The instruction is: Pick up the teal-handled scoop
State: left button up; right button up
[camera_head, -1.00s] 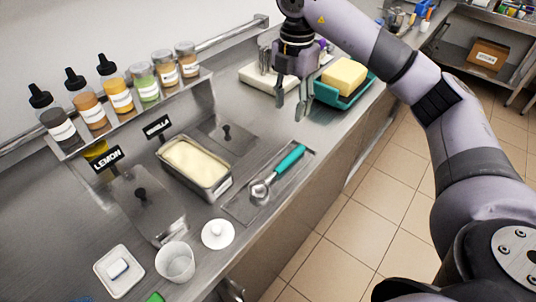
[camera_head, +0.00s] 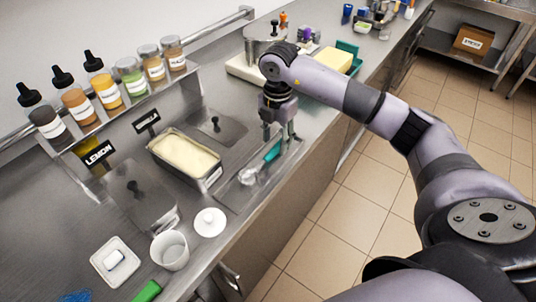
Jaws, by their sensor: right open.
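The teal-handled scoop (camera_head: 272,152) lies on a shallow metal tray (camera_head: 232,193) set in the counter. Its metal head (camera_head: 248,176) points toward the lower left and its teal handle toward the upper right. My right gripper (camera_head: 277,138) is open, fingers pointing down, at the handle's upper end. The fingers partly cover that end. I cannot tell whether they touch the handle or hover just above it. My left gripper is not in view.
A pan of pale ice cream (camera_head: 184,154) sits left of the scoop. A white lid (camera_head: 210,222) and a white cup (camera_head: 170,250) stand nearer. A teal dish with a yellow block (camera_head: 332,61) is behind my arm. Bottles (camera_head: 103,85) line the back shelf.

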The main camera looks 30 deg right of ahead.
jog(key=shift+f, duration=1.45)
jog(key=shift+a, duration=0.1)
jog(key=shift+c, duration=0.3)
grip_shut()
